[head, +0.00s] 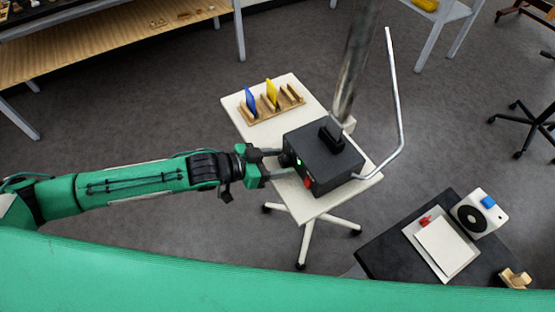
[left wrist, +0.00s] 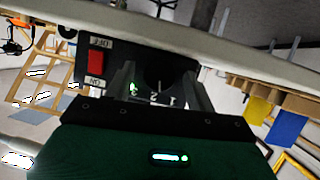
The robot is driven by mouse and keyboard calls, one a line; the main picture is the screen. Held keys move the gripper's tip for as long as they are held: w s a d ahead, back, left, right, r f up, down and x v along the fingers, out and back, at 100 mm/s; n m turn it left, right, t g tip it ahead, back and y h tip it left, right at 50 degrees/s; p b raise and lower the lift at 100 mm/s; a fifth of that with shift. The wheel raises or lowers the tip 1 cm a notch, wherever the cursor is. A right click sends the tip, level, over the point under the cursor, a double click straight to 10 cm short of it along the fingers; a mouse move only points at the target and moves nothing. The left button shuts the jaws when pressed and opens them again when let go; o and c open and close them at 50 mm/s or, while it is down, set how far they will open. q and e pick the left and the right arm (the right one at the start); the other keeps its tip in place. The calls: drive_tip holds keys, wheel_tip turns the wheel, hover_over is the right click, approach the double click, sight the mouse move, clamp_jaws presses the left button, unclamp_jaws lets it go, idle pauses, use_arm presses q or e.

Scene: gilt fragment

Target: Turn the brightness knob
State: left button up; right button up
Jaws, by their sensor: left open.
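A black control box (head: 330,160) stands on a small white table. Its front, facing my left gripper (head: 280,162), has a red switch (head: 308,183) and a lit green lamp (head: 299,163). The dark knob (head: 287,160) is on the same face, largely hard to make out in the head view. In the left wrist view, which looks upside down, the knob (left wrist: 160,84) lies between the two open fingers (left wrist: 160,92), with scale marks beside it. I cannot tell whether the fingers touch it. The red switch (left wrist: 96,64) sits to one side. My right gripper is out of view.
On the white table (head: 312,205), a wooden rack (head: 270,108) holds a blue and a yellow plate behind the box. A metal post (head: 355,60) and a bent rod (head: 398,100) rise beside the box. A dark table (head: 385,250) with a white device stands at lower right.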

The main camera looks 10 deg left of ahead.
use_arm(q)
drive_tip(key=shift+c, duration=0.3)
drive_tip(key=c, duration=0.9)
drive_tip(key=shift+c, duration=0.2)
drive_tip(key=shift+s+r+m+y+p, duration=0.1)
drive_tip(key=shift+m+y+p, duration=0.2)
drive_tip(key=shift+m+p, duration=0.3)
drive_tip(key=shift+d+m+t, duration=0.1)
drive_tip(key=shift+m+t, duration=0.4)
drive_tip(key=shift+t, duration=0.1)
drive_tip(key=shift+s+m+t+y+p, duration=0.1)
drive_tip(key=shift+m+t+y+p, duration=0.55)
drive_tip(key=shift+m, duration=0.55)
